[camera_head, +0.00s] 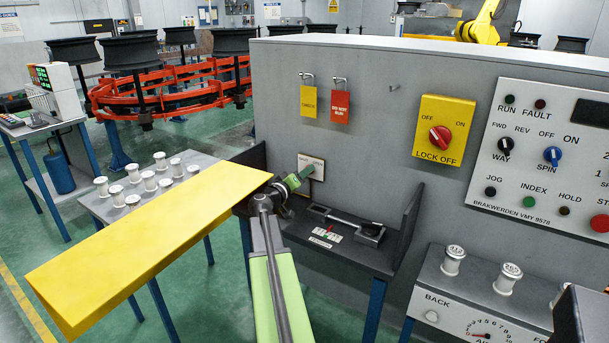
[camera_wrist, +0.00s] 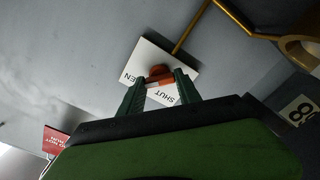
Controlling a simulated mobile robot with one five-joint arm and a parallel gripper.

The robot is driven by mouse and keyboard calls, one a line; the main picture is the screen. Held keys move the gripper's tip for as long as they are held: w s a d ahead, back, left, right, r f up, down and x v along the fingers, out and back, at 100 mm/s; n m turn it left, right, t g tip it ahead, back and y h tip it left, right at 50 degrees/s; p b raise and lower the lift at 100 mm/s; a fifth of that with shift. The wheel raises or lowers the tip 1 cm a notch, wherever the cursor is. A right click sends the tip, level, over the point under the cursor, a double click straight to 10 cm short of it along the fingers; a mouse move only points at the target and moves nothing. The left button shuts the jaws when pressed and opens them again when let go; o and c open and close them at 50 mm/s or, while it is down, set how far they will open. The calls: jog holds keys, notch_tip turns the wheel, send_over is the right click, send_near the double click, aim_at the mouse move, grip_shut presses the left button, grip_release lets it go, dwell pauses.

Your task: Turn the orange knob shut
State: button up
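The orange knob (camera_wrist: 159,74) sits on a white plate (camera_wrist: 137,61) on the grey wall. The plate reads SHUT at one side and, partly covered, what looks like OPEN at another. My gripper (camera_wrist: 160,82) has its two green fingers on either side of the knob. Both fingers appear to touch it, with no clear gap. In the head view my gripper (camera_head: 298,178) reaches to the plate (camera_head: 312,166) and hides the knob.
A yellow tag (camera_head: 308,101) and a red tag (camera_head: 340,104) hang above the plate. A dark shelf (camera_head: 375,260) with side walls lies below. A brass-coloured pipe (camera_wrist: 190,30) runs near the plate. The lock-off switch (camera_head: 443,132) is to the right.

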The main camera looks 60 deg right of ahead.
grip_shut()
jog(key=shift+n, duration=0.4)
jog(key=n, duration=1.6)
jog(key=shift+n, duration=0.4)
jog(key=o, duration=0.8)
grip_release()
jog(key=shift+n, duration=0.3)
